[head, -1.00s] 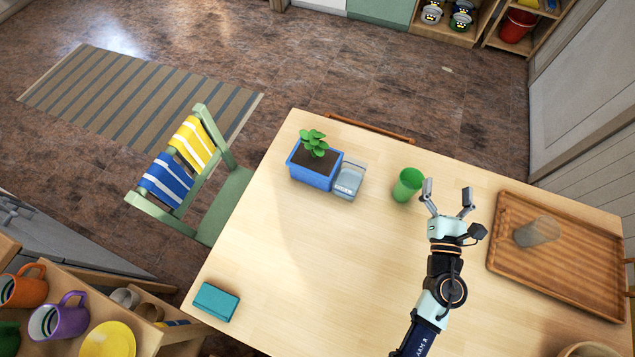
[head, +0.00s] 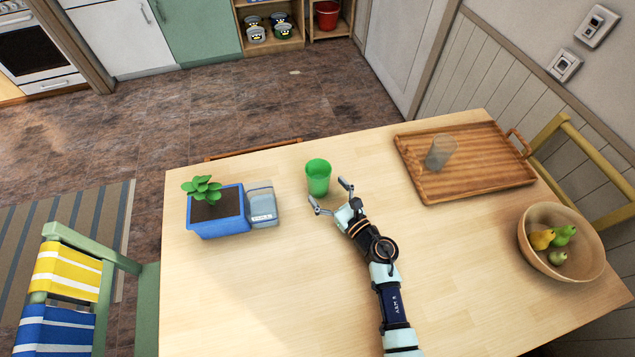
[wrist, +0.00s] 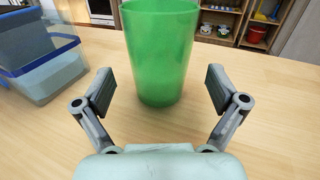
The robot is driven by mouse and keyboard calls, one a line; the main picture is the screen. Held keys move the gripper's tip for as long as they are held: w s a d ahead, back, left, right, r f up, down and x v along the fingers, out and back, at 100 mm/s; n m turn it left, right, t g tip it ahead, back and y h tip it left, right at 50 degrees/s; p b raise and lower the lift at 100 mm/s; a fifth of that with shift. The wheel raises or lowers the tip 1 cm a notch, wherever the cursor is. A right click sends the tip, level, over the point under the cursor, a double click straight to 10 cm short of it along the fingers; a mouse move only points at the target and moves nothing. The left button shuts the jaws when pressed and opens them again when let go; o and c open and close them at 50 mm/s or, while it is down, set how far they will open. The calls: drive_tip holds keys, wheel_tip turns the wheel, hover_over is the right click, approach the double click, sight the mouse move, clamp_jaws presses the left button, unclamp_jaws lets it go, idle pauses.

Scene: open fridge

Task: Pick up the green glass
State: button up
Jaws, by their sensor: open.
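The green glass (head: 318,178) stands upright on the wooden table, near its far edge. It is a plain tumbler. In the wrist view the green glass (wrist: 160,50) is large and central, just beyond the fingertips, with its top cut off by the frame. My gripper (head: 331,197) is open, directly in front of the glass on the near side. In the wrist view my gripper (wrist: 160,88) has one finger to each side of the glass's line, with nothing between the pads.
Left of the glass are a clear container (head: 262,206) and a blue planter (head: 219,224). To the right, a wooden tray (head: 480,180) holds a clear glass (head: 440,152). A fruit bowl (head: 540,262) sits at the right. The table's near middle is clear.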

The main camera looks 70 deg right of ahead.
sight(313, 174)
drive_tip(key=shift+w+f, duration=0.1)
drive_tip(key=shift+w, duration=0.1)
drive_tip(key=b+x, duration=0.1)
drive_tip(key=x, duration=0.3)
drive_tip(key=shift+w+d, duration=0.2)
drive_tip(key=shift+s, duration=0.15)
drive_tip(key=c, duration=1.5)
wheel_tip(313, 174, up, 20)
drive_tip(key=p, duration=1.3)
drive_tip(key=shift+c, duration=0.2)
